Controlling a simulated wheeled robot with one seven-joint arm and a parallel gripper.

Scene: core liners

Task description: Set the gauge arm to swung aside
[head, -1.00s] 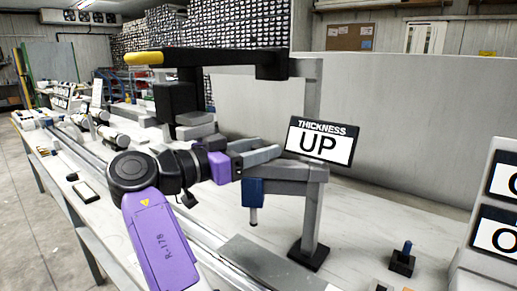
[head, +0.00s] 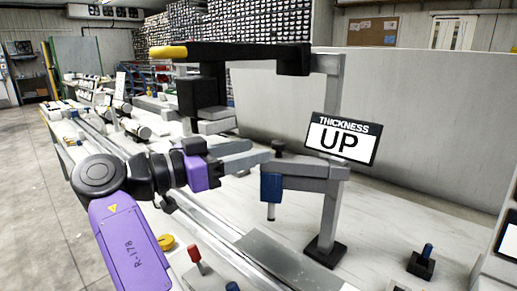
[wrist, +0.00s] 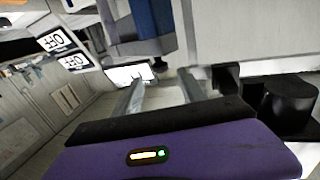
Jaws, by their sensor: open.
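The gauge arm (head: 305,171) is a grey horizontal bar reaching left from an upright grey post (head: 329,215). A blue gauge body (head: 271,187) with a thin probe hangs near its left end, above the bench. A sign above it reads "THICKNESS UP" (head: 341,140). My gripper (head: 250,152) is open, its grey fingers beside the arm's left end in the head view; contact cannot be told. In the wrist view the two fingers (wrist: 160,92) are apart with nothing held between them. The blue body (wrist: 152,18) shows above them there.
A black overhead bar (head: 232,51) with a yellow end spans above my gripper. A black block (head: 202,95) hangs below it. A red-topped lever (head: 194,254), a yellow knob (head: 166,242) and a blue-topped switch (head: 427,252) stand on the bench. Bench space right of the post is mostly clear.

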